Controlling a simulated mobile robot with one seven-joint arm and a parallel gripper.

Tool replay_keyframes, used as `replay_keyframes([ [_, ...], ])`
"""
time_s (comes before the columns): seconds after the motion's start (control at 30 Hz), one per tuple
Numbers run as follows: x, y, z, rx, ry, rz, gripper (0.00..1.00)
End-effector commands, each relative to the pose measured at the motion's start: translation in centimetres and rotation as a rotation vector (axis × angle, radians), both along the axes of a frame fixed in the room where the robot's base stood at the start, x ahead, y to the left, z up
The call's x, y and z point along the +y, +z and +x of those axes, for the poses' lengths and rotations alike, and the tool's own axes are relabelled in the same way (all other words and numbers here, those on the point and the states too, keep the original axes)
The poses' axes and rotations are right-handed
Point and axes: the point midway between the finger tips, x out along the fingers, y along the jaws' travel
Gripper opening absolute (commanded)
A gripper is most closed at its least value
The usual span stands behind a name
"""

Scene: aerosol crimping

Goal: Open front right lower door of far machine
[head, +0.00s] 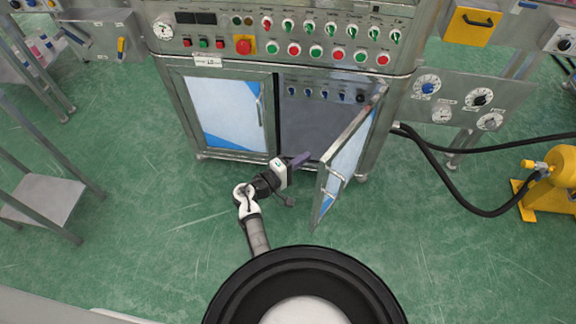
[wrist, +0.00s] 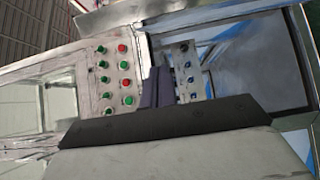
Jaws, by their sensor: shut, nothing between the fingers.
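The machine (head: 290,67) stands ahead with two lower front doors. Its right lower door (head: 345,160) is swung wide open toward me, with a glazed panel in a metal frame and a handle on its outer side. The open compartment (head: 318,112) shows a row of blue knobs inside. The left lower door (head: 226,112) is closed. My gripper (head: 301,160) is shut and empty, just left of the open door and in front of the opening. In the wrist view my gripper's purple fingers (wrist: 158,87) are together, with the inner knobs (wrist: 190,70) behind them.
Above the doors is a panel of coloured buttons (head: 315,51). A yellow unit (head: 551,181) with black hoses stands at right. A small metal shelf (head: 45,198) stands at left. The green floor (head: 150,210) between is clear.

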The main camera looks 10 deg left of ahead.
Motion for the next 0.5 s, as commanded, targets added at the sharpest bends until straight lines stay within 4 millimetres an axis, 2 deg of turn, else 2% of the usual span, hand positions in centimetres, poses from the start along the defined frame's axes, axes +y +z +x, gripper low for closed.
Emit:
replay_keyframes([
  [0.2,-2.7,0.2,-1.5,0.002,-0.001,-0.001,0.00],
  [0.5,-3.6,0.0,-1.9,0.000,0.001,0.000,0.00],
])
